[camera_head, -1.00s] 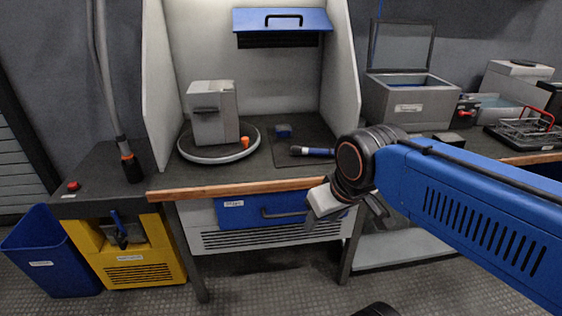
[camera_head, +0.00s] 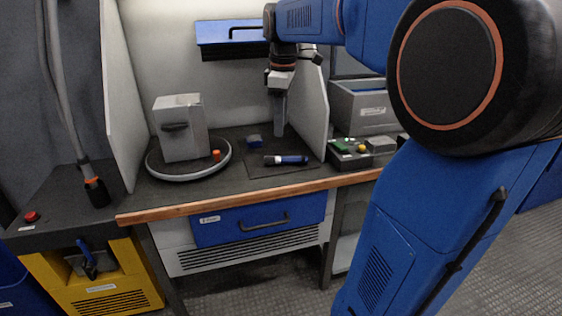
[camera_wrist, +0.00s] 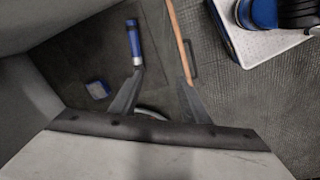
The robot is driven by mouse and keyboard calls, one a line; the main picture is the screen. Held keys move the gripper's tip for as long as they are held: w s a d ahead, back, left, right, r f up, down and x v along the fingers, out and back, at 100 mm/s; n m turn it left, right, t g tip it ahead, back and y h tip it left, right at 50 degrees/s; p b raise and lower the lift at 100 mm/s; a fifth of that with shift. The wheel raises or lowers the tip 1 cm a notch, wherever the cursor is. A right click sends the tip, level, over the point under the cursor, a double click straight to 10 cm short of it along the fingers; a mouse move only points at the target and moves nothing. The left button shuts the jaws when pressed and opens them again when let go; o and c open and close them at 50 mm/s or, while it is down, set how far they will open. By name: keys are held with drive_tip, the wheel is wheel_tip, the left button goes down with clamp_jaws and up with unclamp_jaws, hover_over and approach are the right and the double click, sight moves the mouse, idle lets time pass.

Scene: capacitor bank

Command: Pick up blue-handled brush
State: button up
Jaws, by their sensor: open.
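The blue-handled brush (camera_head: 287,160) lies flat on a dark mat on the workbench, with a dark end to the left. In the wrist view the brush (camera_wrist: 133,40) shows its blue handle ahead of my left-hand finger. My gripper (camera_head: 279,133) points down above the back of the mat, behind the brush. Its fingers are apart and empty in the wrist view (camera_wrist: 161,76). Its exact height over the bench is hard to tell.
A small blue block (camera_head: 253,142) lies behind the brush. A grey box (camera_head: 182,128) stands on a round turntable (camera_head: 160,172) at left. A side panel (camera_head: 313,105) rises close to the right of my gripper. A wooden edge (camera_head: 220,204) borders the bench front.

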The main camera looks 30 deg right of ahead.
drive_tip(key=w+d+r+n+g, duration=0.1)
drive_tip(key=w+d+n, duration=0.1)
drive_tip(key=w+d, duration=0.35)
hover_over(286, 160)
drive_tip(key=w, duration=0.2)
drive_tip(key=shift+n, duration=0.3)
drive_tip(key=f, duration=1.2)
drive_tip(key=shift+s, duration=0.2)
drive_tip(key=shift+a+f, duration=0.2)
drive_tip(key=shift+f, duration=1.1)
drive_tip(key=shift+a+f, duration=0.15)
drive_tip(key=shift+f, duration=1.15)
clamp_jaws()
